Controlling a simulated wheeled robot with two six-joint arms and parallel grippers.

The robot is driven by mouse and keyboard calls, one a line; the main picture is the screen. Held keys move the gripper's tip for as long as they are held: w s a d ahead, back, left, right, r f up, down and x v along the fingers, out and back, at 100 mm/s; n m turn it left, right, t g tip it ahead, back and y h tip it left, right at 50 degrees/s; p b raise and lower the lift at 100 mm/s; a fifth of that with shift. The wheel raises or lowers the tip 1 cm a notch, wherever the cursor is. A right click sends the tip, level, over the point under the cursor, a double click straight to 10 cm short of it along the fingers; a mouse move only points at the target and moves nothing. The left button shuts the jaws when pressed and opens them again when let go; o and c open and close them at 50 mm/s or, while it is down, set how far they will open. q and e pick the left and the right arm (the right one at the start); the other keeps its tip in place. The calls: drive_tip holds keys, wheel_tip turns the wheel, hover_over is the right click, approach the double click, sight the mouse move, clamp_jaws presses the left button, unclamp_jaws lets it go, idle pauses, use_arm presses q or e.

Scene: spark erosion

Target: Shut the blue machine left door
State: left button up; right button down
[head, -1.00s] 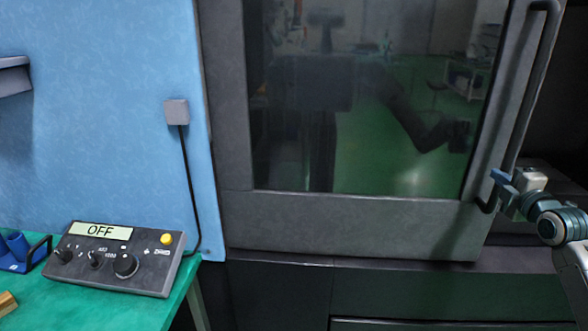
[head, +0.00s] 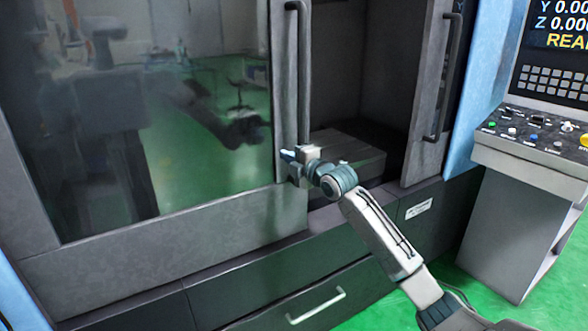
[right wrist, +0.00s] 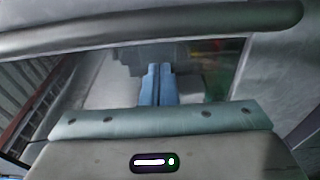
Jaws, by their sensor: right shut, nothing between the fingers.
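The blue machine's left door (head: 200,225) is a grey frame with a large dark window. It stands partly open, with a gap between it and the right door (head: 428,100). The left door's vertical handle (head: 304,75) is a dark bar near its right edge. My right gripper (head: 287,163) is shut and empty at the lower end of this handle. I cannot tell whether it touches the bar. In the right wrist view its blue fingers (right wrist: 157,84) are together, and a dark bar (right wrist: 150,32) crosses above them. My left gripper is not in view.
The dark machine interior shows in the gap, with a grey block (head: 345,158) inside. A control console (head: 530,150) stands at the right. A drawer front with a pale handle (head: 315,305) is below the doors.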

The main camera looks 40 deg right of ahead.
use_arm(q)
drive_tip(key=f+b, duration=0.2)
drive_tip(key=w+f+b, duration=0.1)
drive_tip(key=b, duration=0.1)
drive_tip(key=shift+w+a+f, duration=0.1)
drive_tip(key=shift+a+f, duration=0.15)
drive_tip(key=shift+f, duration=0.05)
use_arm(e)
drive_tip(key=s, duration=1)
drive_tip(key=shift+w, duration=0.1)
